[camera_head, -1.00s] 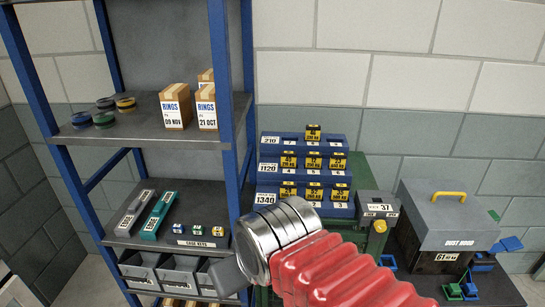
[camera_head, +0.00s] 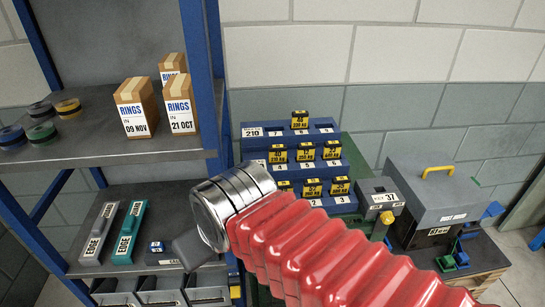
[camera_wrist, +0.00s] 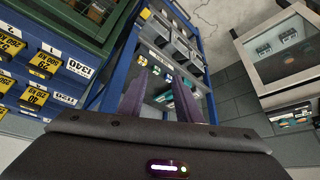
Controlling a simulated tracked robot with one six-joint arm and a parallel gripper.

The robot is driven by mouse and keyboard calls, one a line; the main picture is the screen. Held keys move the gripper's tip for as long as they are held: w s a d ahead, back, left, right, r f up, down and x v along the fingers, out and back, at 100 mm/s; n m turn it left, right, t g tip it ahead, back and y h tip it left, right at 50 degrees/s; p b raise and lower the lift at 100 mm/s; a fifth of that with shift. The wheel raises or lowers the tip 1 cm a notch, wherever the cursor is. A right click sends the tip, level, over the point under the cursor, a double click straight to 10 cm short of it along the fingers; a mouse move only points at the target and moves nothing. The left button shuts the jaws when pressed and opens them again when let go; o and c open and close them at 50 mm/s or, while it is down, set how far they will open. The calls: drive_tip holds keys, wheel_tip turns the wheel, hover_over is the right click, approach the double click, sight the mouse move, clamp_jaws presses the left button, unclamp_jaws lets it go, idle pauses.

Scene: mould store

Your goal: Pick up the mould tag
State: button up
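Several black-and-yellow mould tags (camera_head: 305,153) hang on a blue stepped rack (camera_head: 262,131) in the head view. Which one the task means cannot be told. The rack and tags (camera_wrist: 43,62) also show at the left of the wrist view, seen tilted. My gripper (camera_wrist: 158,80) has two dark purple fingers standing apart with nothing between them, so it is open. In the head view, my silver wrist and red sleeved arm cover the rack's lower left part, and the fingertips are not clear. The gripper is apart from the tags and points toward the shelf in the wrist view.
A blue-framed shelf (camera_head: 100,165) at left holds ring boxes (camera_head: 136,108), coloured rings, long teal and grey tools and bins. A grey box with counter "37" (camera_head: 380,199) adjoins the rack at right. A grey case with yellow handle (camera_head: 430,195) stands further right. A framed cabinet (camera_wrist: 285,50) shows in the wrist view.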

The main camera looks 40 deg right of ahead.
drive_tip(key=shift+o, duration=0.6)
drive_tip(key=shift+o, duration=0.8)
drive_tip(key=shift+d, duration=0.15)
drive_tip(key=shift+o, duration=0.6)
drive_tip(key=shift+d+f, duration=0.1)
drive_tip(key=shift+d, duration=0.15)
drive_tip(key=o, duration=0.4)
drive_tip(key=d, duration=0.1)
drive_tip(key=w+d+m, duration=0.1)
drive_tip(key=d, duration=0.1)
drive_tip(key=w+d+m, duration=0.1)
drive_tip(key=shift+d+f+g+h, duration=0.25)
drive_tip(key=shift+d+g+h, duration=0.15)
drive_tip(key=w+d+r+m, duration=0.1)
drive_tip(key=w+d+r, duration=0.2)
drive_tip(key=d, duration=0.4)
drive_tip(key=w+d+r+m+h, duration=0.1)
drive_tip(key=w+d+r, duration=0.3)
drive_tip(key=d, duration=0.4)
drive_tip(key=w+d+r+m+g, duration=0.1)
drive_tip(key=w+d+r+m, duration=0.2)
drive_tip(key=d+r, duration=0.3)
drive_tip(key=shift+w+d+h, duration=0.15)
drive_tip(key=shift+d+h, duration=0.25)
drive_tip(key=shift+d, duration=0.65)
